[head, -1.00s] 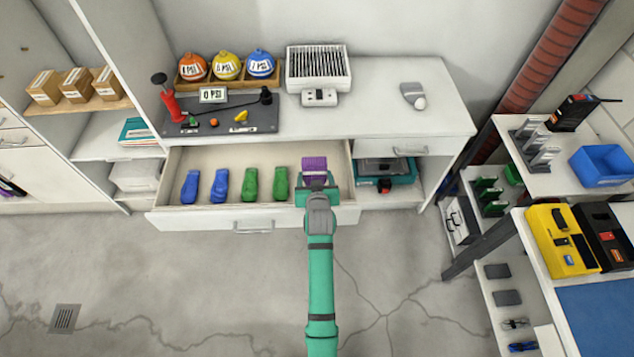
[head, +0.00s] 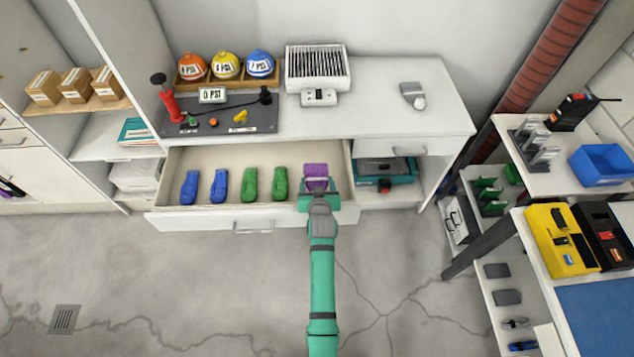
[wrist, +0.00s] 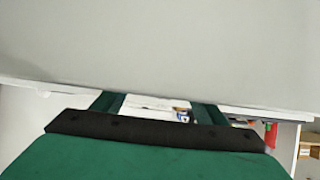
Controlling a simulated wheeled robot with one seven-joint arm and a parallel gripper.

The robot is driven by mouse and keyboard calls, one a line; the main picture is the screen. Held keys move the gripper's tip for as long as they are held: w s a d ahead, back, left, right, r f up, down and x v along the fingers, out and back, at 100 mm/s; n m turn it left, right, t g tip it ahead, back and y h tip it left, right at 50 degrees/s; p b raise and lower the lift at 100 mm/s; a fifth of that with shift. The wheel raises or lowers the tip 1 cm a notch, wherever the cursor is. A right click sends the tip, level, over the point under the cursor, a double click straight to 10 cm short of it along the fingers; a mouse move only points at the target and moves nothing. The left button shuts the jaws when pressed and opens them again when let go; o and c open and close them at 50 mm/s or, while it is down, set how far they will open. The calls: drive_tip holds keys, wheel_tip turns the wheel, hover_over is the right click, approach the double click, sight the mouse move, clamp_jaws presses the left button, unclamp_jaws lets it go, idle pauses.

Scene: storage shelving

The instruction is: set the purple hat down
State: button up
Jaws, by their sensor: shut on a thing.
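The purple hat (head: 316,171) is in the head view, at the right end of the open drawer (head: 235,161). My gripper (head: 317,186) is shut on its near side. The hat overlaps the drawer's inside in the picture; whether it touches the drawer floor cannot be told. In the wrist view my gripper's two green fingers (wrist: 158,108) show, but the hat cannot be made out; a plain grey surface fills the upper part.
Two blue items (head: 205,187) and two green items (head: 265,184) lie in the drawer, left of the hat. The countertop (head: 380,115) is above. An open compartment with a teal case (head: 400,175) is at right. The drawer's middle and back are bare.

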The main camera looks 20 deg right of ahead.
drive_tip(key=shift+f, duration=0.3)
drive_tip(key=o, duration=1.2)
drive_tip(key=shift+c, duration=0.2)
drive_tip(key=shift+r, duration=0.55)
drive_tip(key=v, duration=1.2)
drive_tip(key=s+a+r+n+t+y, duration=0.1)
drive_tip(key=s+a, duration=0.4)
drive_tip(key=s, duration=0.4)
drive_tip(key=s+a+r+t, duration=0.1)
drive_tip(key=s+a, duration=0.3)
drive_tip(key=s, duration=0.5)
drive_tip(key=s+a+r+n+t+y, duration=0.1)
drive_tip(key=s+a, duration=0.4)
drive_tip(key=s, duration=0.3)
drive_tip(key=s+a+r+n+y, duration=0.1)
drive_tip(key=s+a+r, duration=0.2)
drive_tip(key=s+r, duration=0.4)
drive_tip(key=shift+s+r+t, duration=0.3)
drive_tip(key=shift+s+r, duration=0.05)
drive_tip(key=shift+s, duration=0.8)
